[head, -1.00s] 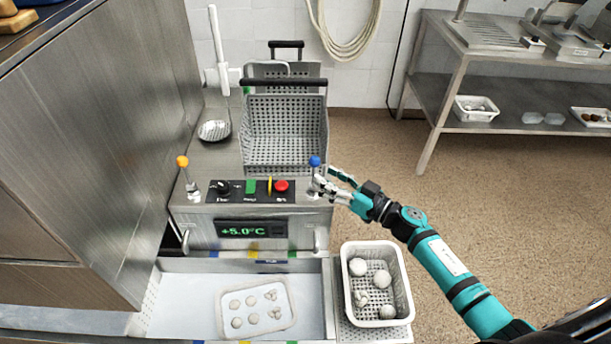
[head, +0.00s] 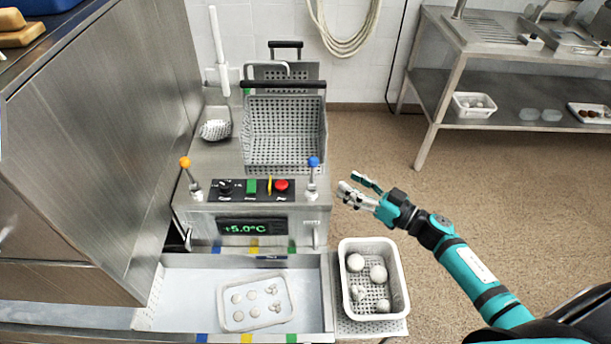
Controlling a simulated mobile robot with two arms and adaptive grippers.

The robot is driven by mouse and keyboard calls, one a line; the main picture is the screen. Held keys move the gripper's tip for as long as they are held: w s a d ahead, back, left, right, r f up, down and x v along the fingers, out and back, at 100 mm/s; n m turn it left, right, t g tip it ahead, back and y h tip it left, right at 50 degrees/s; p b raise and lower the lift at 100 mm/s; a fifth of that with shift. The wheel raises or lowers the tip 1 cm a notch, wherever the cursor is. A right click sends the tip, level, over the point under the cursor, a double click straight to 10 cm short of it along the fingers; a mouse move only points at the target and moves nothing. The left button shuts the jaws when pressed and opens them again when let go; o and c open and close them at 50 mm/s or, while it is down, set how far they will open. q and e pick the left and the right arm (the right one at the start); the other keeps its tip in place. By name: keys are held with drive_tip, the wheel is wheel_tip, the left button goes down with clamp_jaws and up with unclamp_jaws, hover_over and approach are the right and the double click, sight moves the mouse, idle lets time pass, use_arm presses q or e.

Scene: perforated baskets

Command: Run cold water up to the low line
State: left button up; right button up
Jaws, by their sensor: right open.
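The machine's front panel has a lever with a blue knob (head: 313,162) on its right and a lever with an orange knob (head: 185,163) on its left. Both levers stand roughly upright. A green display (head: 251,227) below reads +5.0°C. The basin (head: 190,300) in front has a pale floor; I cannot tell whether water is in it. Blue, yellow and green marks (head: 253,250) show along its back edge. My right gripper (head: 351,190) is open and empty, to the right of the blue-knob lever and apart from it. My left gripper is not in view.
A white tray (head: 228,324) with several pale pieces lies in the basin. A white perforated basket (head: 345,300) with round pieces stands to its right. A large perforated basket (head: 284,130) sits behind the panel. A steel cabinet (head: 110,130) blocks the left; floor at right is clear.

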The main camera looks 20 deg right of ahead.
drive_tip(key=s+d+r+p, duration=0.3)
drive_tip(key=s+d+p, duration=0.2)
drive_tip(key=s, duration=0.3)
drive_tip(key=shift+d+r, duration=0.2)
drive_tip(key=shift+d, duration=0.65)
idle(0.5)
drive_tip(key=shift+s, duration=0.1)
